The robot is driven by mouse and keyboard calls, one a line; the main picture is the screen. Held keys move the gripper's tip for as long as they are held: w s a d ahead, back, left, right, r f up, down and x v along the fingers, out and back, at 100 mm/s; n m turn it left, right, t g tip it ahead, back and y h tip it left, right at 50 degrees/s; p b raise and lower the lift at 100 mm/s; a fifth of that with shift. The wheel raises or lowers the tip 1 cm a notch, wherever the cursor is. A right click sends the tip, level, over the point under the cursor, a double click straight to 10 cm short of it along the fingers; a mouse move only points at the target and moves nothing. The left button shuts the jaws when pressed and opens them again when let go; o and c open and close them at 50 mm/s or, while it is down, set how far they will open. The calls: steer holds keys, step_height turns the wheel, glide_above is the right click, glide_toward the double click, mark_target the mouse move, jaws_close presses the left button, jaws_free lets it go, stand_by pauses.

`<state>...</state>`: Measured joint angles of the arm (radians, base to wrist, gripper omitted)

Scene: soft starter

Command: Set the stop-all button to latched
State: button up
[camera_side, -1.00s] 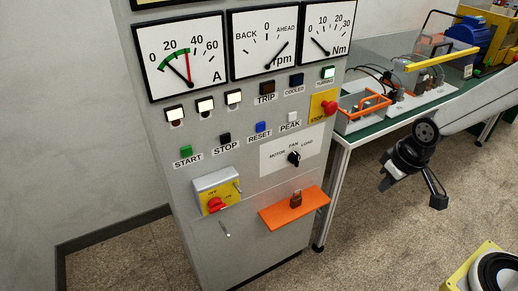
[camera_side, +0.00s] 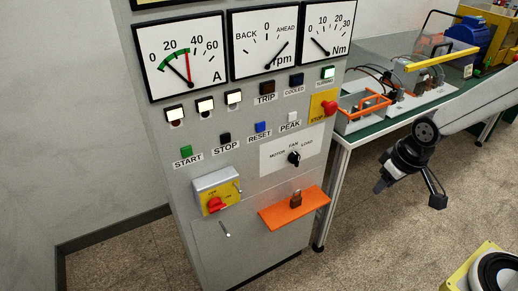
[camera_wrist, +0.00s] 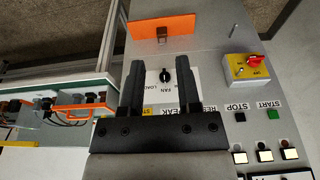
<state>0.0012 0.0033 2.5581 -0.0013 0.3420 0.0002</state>
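The stop-all button is a red mushroom head (camera_side: 329,107) on a yellow plate marked STOP, at the right edge of the grey panel in the side view. In the wrist view only a strip of its yellow plate (camera_wrist: 148,109) shows between my fingers; the red head is hidden behind my gripper. Whether the button is latched cannot be told. My gripper (camera_side: 380,188) is in the air right of the panel and lower than the button, apart from it. The wrist view shows the two fingers (camera_wrist: 164,72) spread wide with nothing between them.
An orange shelf with a padlock (camera_side: 296,199), a selector knob (camera_side: 294,158) and a red rotary switch (camera_side: 215,204) stick out from the panel below the button. A green-topped bench (camera_side: 366,133) with equipment stands right of the panel. Open floor lies below my gripper.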

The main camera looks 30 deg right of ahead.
steer(key=o, duration=0.3)
steer(key=shift+w+d, duration=0.15)
steer(key=shift+w, duration=0.15)
steer(key=o, duration=0.4)
steer(key=shift+w+d+f, duration=0.1)
steer(key=shift+w+d, duration=0.05)
steer(key=shift+w, duration=0.3)
steer(key=shift+c, duration=0.2)
steer(key=t, duration=1.5)
glide_toward(333, 109)
steer(key=shift+w+d, duration=0.1)
steer(key=shift+w, duration=1)
steer(key=shift+w, duration=0.15)
steer(key=shift+w, duration=3.75)
jaws_close()
